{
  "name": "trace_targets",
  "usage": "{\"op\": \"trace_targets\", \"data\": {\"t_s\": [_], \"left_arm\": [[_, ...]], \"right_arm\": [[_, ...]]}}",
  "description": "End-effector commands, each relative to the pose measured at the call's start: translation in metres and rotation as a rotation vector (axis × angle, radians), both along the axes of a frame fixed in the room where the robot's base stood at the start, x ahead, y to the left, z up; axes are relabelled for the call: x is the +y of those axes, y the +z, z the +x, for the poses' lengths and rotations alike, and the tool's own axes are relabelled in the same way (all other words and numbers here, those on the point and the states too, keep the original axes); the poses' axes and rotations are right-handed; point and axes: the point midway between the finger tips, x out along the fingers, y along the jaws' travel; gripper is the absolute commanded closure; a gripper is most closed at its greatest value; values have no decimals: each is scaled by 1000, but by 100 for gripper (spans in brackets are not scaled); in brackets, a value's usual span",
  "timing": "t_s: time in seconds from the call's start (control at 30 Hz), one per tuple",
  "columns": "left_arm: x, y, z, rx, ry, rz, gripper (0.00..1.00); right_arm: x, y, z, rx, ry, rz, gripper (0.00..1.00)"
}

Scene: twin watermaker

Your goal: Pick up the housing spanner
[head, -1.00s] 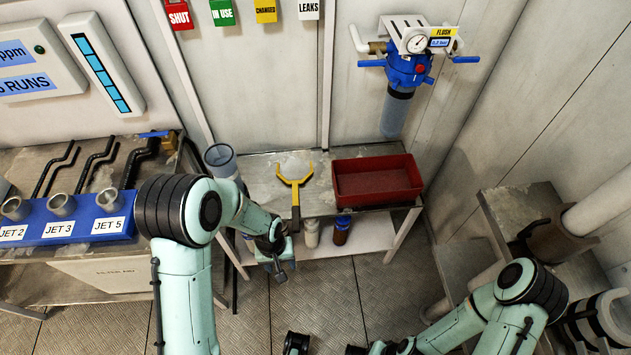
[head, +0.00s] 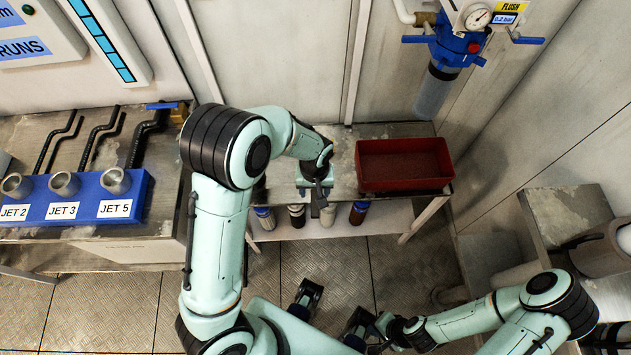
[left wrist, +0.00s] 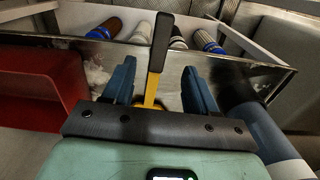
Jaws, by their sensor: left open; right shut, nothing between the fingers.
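The housing spanner (left wrist: 158,55) has a black handle and a yellow head. In the left wrist view it lies on the metal bench (left wrist: 230,67), its handle pointing toward the bench's front edge. My right gripper (head: 357,326) is shut and empty, low at the bottom of the head view, away from the bench.
A red tray (head: 405,165) sits on the bench right of my left gripper. A blue-grey cylinder (left wrist: 262,118) stands close on the right in the left wrist view. The blue jet rack (head: 75,210) is at left.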

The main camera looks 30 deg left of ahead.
Motion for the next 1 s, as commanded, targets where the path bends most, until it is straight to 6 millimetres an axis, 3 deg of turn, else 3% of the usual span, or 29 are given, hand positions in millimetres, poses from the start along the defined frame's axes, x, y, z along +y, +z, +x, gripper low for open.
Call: {"op": "trace_targets", "data": {"t_s": [0.6, 1.0], "left_arm": [[1, -70, 2, 0, -2, 0, 43], [1, -72, 3, -2, -1, 0, 43]], "right_arm": [[0, -8, -2, 3, 1, 0, 100], [0, -9, -2, 3, 1, 0, 100]]}}
